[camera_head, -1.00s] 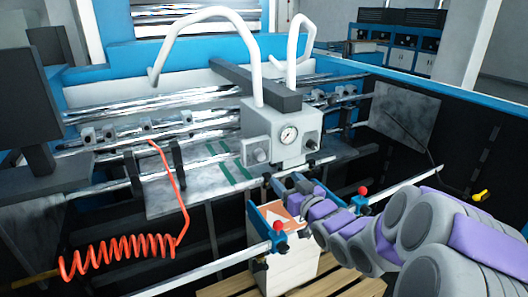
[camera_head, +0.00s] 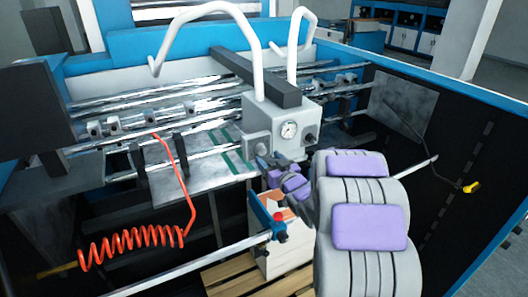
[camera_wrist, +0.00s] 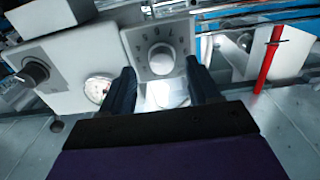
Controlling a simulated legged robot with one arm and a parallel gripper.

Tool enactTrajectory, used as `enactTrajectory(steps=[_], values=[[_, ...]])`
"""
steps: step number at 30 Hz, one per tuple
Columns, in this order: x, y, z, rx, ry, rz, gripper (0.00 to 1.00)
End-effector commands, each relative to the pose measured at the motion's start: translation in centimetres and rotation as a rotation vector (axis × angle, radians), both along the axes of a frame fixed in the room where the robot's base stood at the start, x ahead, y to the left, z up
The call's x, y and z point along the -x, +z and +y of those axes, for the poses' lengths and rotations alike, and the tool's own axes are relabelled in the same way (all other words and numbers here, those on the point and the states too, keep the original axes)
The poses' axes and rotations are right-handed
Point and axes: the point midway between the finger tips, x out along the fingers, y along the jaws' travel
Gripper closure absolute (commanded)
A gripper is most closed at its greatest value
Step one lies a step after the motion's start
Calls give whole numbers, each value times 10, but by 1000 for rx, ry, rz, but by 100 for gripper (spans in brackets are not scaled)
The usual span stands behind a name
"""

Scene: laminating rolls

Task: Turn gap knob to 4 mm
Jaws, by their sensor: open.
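A light round knob (camera_wrist: 161,58) sits on a grey numbered plate (camera_wrist: 140,38) in the wrist view. It matches the left knob (camera_head: 258,148) on the front of the grey box (camera_head: 257,117) in the head view. My gripper (camera_wrist: 161,76) is open and empty, its two dark fingers apart. The knob shows just beyond and between the fingertips; I cannot tell whether they touch it. The small numbers and the pointer's setting are not readable. In the head view my gripper (camera_head: 264,163) is at the lower front of the box, below the left knob.
A round gauge (camera_head: 289,130) sits beside a second, darker knob (camera_head: 311,139), which also shows in the wrist view (camera_wrist: 35,70). White hoses (camera_head: 205,12) arch above the box. A red coiled cord (camera_head: 130,240) hangs at left. A blue bracket (camera_head: 265,214) stands below my gripper.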

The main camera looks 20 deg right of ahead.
Motion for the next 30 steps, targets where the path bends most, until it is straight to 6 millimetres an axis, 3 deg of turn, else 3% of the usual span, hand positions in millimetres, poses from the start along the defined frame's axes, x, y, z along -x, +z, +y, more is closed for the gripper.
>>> enactTrajectory(steps=[3, 9, 20, 30], values=[[-19, 2, 1, 2, 1, -3, 39], [-36, 1, 2, 1, 1, -3, 39], [-40, 1, 1, 1, -1, -2, 39], [-40, 1, 1, 1, -1, -2, 69]])
